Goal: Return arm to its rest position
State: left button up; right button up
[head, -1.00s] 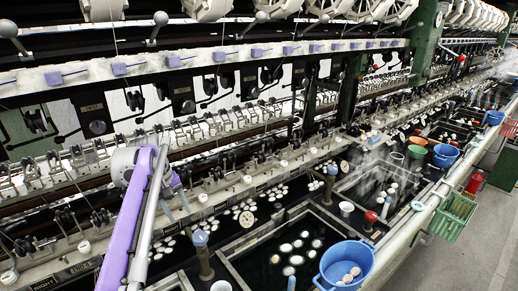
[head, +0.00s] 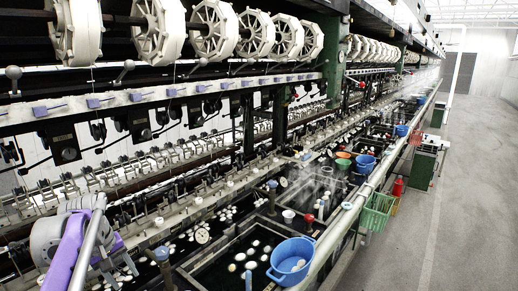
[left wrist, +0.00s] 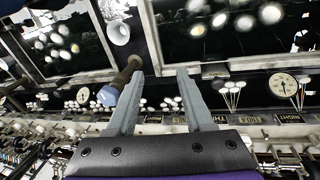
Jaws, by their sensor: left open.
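My left arm (head: 68,245), purple and grey, comes in at the lower left of the head view, in front of the reeling machine. My left gripper (head: 120,268) hangs beside it near the bottom edge, small and partly blended with the machine parts. In the left wrist view the left gripper (left wrist: 159,74) has its two grey fingers parallel and wide apart, with nothing between them. A brown post with a blue-grey cap (left wrist: 107,96) shows beside one finger; I cannot tell whether they touch. My right gripper is not in view.
Dark water basins (head: 222,262) with floating white cocoons run along the machine. A blue bucket (head: 291,262) holding cocoons sits at the near basin. A green basket (head: 377,212) hangs on the front rail. The grey aisle floor (head: 465,215) at right is clear.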

pick_arm(q)
jog(key=s+d+f+m+t, duration=0.1)
jog(key=s+d+f+m, duration=0.2)
jog(key=s, duration=0.4)
jog(key=s+d+f+m+t, duration=0.1)
jog(key=s+d+f+m, duration=0.2)
jog(key=s+d+f, duration=0.3)
jog(key=s+d+f+m+t+y, duration=0.1)
jog(key=s+d+f+m, duration=0.1)
jog(key=s+d+f, duration=0.3)
jog(key=shift+s+d+f+m, duration=0.15)
jog(key=shift+s+d, duration=0.35)
jog(key=shift+s, duration=0.3)
jog(key=shift+s+d+m, duration=0.1)
jog(key=shift+s+d, duration=0.35)
jog(key=shift+s, duration=0.4)
jog(key=shift+s+d+f+m, duration=0.15)
jog(key=shift+s+d, duration=0.35)
jog(key=shift+s, duration=0.3)
